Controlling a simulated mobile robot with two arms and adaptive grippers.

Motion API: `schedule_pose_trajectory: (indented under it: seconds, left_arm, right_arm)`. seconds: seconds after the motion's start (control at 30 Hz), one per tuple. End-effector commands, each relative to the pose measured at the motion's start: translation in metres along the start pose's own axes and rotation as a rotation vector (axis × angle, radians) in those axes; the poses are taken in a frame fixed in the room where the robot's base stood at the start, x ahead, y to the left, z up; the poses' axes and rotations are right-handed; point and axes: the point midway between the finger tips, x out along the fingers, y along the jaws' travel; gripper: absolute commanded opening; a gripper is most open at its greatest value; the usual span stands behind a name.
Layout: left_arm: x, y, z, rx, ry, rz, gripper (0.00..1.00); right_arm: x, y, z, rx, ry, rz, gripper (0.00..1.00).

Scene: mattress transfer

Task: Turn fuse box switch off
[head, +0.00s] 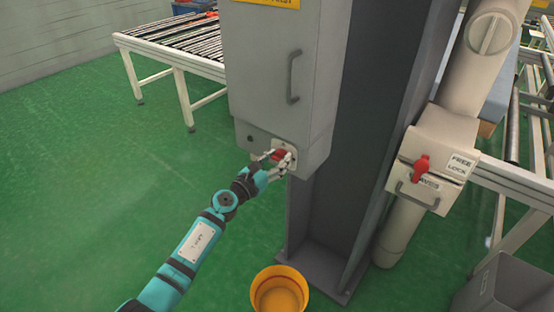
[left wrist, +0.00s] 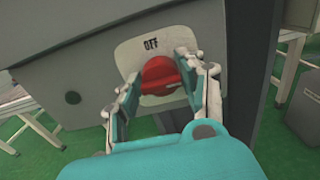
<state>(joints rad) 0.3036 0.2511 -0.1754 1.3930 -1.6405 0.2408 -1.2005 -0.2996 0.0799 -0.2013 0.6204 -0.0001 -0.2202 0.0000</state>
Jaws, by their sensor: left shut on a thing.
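The grey fuse box (head: 272,75) is mounted on a dark steel column. Its red switch (head: 280,155) sits on a pale plate low on the front. In the left wrist view the red switch (left wrist: 160,76) shows on the plate (left wrist: 138,54), with the word OFF above it. My left gripper (head: 278,160) is at the switch, its fingers on both sides of the red knob; it also shows in the left wrist view (left wrist: 158,88). It is shut on the red switch. The fingers partly hide the switch. My right gripper is not in view.
The dark column (head: 375,120) stands right of the box. A pale pipe (head: 400,225) carries a box with a red lever (head: 422,168) and a FREE/LOCK label. A yellow bucket (head: 280,291) stands on the floor below. A roller conveyor (head: 180,40) is behind. Green floor is clear at left.

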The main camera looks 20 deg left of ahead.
Motion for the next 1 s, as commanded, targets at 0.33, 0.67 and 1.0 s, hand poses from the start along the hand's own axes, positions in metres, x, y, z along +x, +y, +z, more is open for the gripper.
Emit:
schedule_pose_trajectory:
  seconds: [0.33, 0.67, 1.0]
  left_arm:
    - [0.000, 0.001, 0.001, -0.047, 0.000, 0.000, 0.08]
    - [0.000, 0.001, 0.002, -0.271, 0.000, 0.000, 0.08]
    - [0.000, 0.003, 0.001, -0.594, 0.000, 0.001, 0.08]
  right_arm:
    - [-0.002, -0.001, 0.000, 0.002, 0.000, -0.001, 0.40]
    - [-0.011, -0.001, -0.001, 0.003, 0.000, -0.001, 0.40]
    - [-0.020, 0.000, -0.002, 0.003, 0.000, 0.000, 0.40]
